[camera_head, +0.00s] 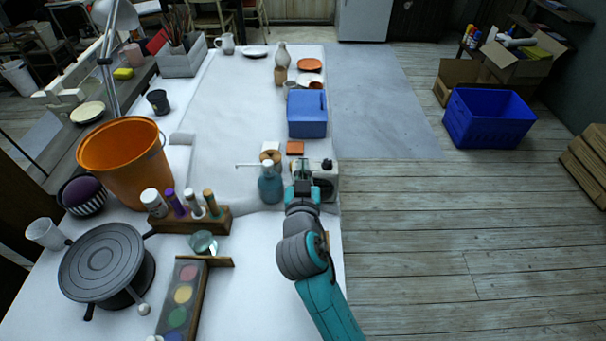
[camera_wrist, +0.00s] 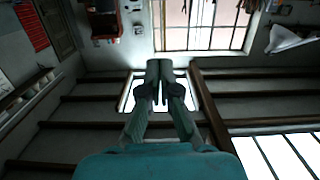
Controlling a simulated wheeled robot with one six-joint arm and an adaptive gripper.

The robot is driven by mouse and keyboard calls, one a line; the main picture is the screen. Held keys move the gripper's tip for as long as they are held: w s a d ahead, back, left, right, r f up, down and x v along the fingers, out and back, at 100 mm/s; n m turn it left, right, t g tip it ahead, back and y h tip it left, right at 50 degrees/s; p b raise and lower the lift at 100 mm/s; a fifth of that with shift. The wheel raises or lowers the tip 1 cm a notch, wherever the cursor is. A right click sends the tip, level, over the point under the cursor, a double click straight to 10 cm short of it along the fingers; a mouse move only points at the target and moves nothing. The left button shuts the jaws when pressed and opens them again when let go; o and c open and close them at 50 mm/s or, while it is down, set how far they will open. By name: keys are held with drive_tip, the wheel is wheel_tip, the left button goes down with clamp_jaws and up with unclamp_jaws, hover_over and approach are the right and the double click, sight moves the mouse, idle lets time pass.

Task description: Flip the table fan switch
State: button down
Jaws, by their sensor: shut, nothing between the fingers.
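No table fan is clearly recognisable in either view, and I see no switch.
A teal spray bottle (camera_head: 270,186) stands close left of my gripper. A blue box (camera_head: 307,115) is behind it. A wooden rack (camera_head: 190,220) with several bottles and an orange bucket (camera_head: 124,165) are left. The table's middle is largely clear. A blue crate (camera_head: 487,118) is on the floor.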

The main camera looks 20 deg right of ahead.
drive_tip(key=x, duration=0.6)
drive_tip(key=shift+w+d, duration=0.2)
drive_tip(key=shift+w, duration=0.1)
wheel_tip(320, 180, down, 3)
drive_tip(key=shift+r, duration=0.2)
drive_tip(key=shift+w+f, duration=0.2)
drive_tip(key=shift+f, duration=0.55)
drive_tip(key=shift+w+d+f+g, duration=0.1)
drive_tip(key=shift+f+g, duration=0.15)
drive_tip(key=shift+g, duration=0.25)
drive_tip(key=shift+w+f, duration=0.1)
drive_tip(key=shift+w, duration=0.1)
